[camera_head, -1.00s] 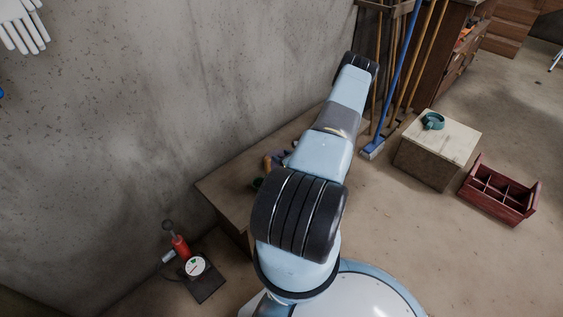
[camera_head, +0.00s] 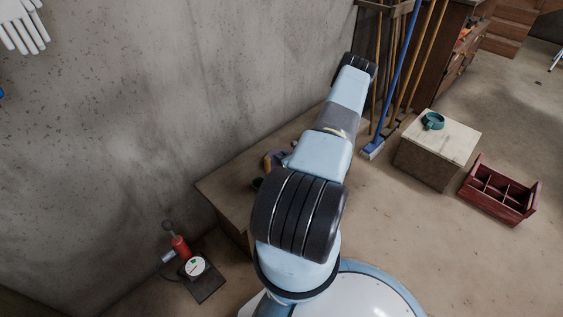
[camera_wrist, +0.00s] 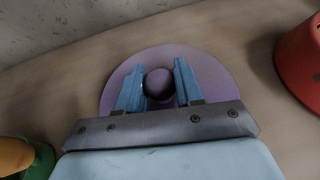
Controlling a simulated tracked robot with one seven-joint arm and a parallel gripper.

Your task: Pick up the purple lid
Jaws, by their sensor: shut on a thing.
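The purple lid (camera_wrist: 207,62) is a round disc with a dark knob (camera_wrist: 158,83) at its middle, seen from above in the wrist view. My gripper (camera_wrist: 158,88) has its two blue fingers on either side of the knob and is shut on it. The lid appears over the brown wooden surface; I cannot tell whether it touches that surface. In the head view my arm hides the gripper and most of the area around the lid.
A red pot-like object (camera_wrist: 300,62) is right of the lid, and a green and orange object (camera_wrist: 25,158) is at lower left. The wooden bench (camera_head: 228,197) meets the concrete wall. A pale-topped box (camera_head: 450,135) and red divided tray (camera_head: 500,195) stand right.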

